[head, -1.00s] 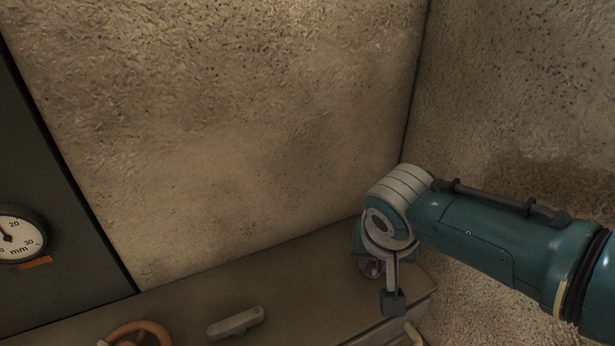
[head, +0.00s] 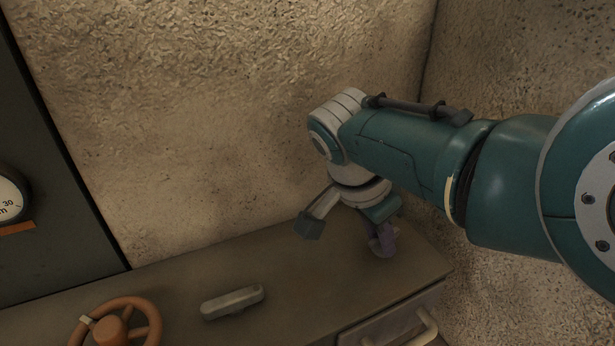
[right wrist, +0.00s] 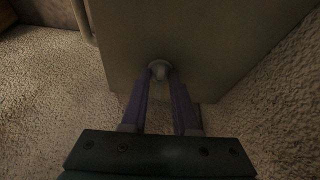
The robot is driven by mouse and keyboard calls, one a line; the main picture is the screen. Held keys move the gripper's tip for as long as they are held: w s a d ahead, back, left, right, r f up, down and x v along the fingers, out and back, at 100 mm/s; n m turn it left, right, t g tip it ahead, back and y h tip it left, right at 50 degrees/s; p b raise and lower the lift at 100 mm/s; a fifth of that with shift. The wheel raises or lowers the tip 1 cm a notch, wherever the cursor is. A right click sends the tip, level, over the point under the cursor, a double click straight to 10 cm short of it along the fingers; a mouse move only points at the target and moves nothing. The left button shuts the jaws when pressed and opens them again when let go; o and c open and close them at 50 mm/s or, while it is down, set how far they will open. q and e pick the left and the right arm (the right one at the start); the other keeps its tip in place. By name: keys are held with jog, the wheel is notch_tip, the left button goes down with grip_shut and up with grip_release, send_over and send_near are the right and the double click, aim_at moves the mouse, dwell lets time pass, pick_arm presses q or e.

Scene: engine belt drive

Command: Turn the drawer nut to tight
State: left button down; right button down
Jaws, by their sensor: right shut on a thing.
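The drawer nut (right wrist: 158,66) is a small, pale, rounded piece on the flat brown bench top in the right wrist view. My right gripper (right wrist: 159,73) has its two purple fingers on either side of it, shut on it. In the head view my right gripper (head: 382,248) points down at the bench top near its right end, above the drawer (head: 385,328). The nut is hidden behind the fingers there. Its turned position cannot be read. My left gripper is not in view.
The bench top (head: 290,270) also carries a grey bar-shaped handle (head: 232,301) and an orange handwheel (head: 116,328). A drawer pull (head: 428,326) sticks out at the front right. A dark panel with a gauge (head: 8,198) stands at left. Rough walls close the back and right.

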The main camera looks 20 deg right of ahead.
jog(key=shift+f+m+b, duration=0.1)
jog(key=shift+m+b, duration=0.2)
jog(key=shift+m, duration=0.1)
jog(key=c, duration=0.7)
grip_release()
jog(key=p+v, duration=0.4)
jog(key=v, duration=0.1)
jog(key=p+v, duration=0.4)
jog(key=v, duration=0.1)
jog(key=shift+w, duration=0.25)
